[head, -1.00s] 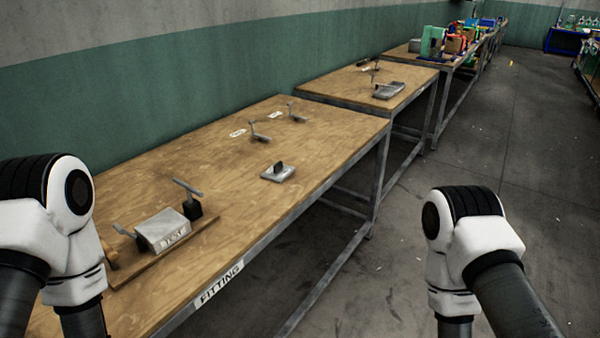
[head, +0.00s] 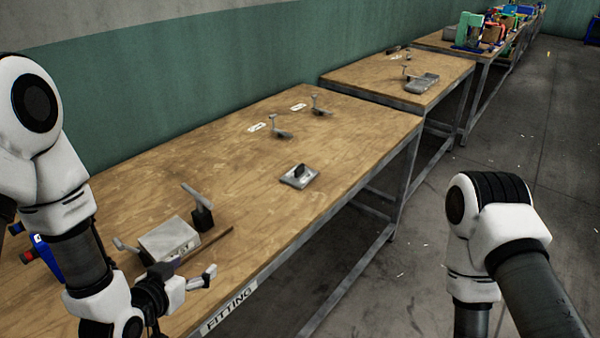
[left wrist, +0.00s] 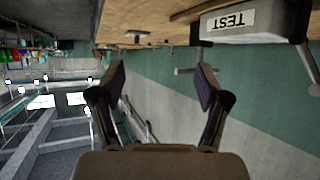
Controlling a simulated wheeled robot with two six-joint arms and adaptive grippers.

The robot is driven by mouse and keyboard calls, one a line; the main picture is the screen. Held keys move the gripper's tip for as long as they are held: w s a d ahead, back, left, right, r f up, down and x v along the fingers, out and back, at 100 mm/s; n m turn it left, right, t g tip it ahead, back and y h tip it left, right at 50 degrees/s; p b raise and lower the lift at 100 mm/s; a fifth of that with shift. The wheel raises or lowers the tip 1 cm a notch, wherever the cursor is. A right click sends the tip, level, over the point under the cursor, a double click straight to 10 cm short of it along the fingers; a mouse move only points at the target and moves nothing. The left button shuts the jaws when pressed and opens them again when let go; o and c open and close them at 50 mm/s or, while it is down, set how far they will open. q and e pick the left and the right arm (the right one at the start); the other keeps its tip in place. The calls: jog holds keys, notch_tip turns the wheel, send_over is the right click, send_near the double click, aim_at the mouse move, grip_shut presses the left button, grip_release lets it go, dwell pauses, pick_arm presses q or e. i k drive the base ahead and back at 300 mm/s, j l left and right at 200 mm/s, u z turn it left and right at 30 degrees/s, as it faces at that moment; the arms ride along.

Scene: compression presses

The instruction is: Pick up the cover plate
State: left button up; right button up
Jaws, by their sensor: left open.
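The TEST block (head: 168,240) sits on the table with a black post and lever (head: 200,210) beside it. Two small levers (head: 280,130) (head: 318,106) stand behind the plate. A second table (head: 395,82) stands farther back. The wood around the plate is clear.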

aim_at(300, 175)
jog(key=i+l+z, duration=0.2)
jog(key=i, duration=0.2)
jog(key=i+l+z, duration=0.2)
jog(key=i, duration=0.2)
jog(key=i+l+z, duration=0.15)
jog(key=i, duration=0.25)
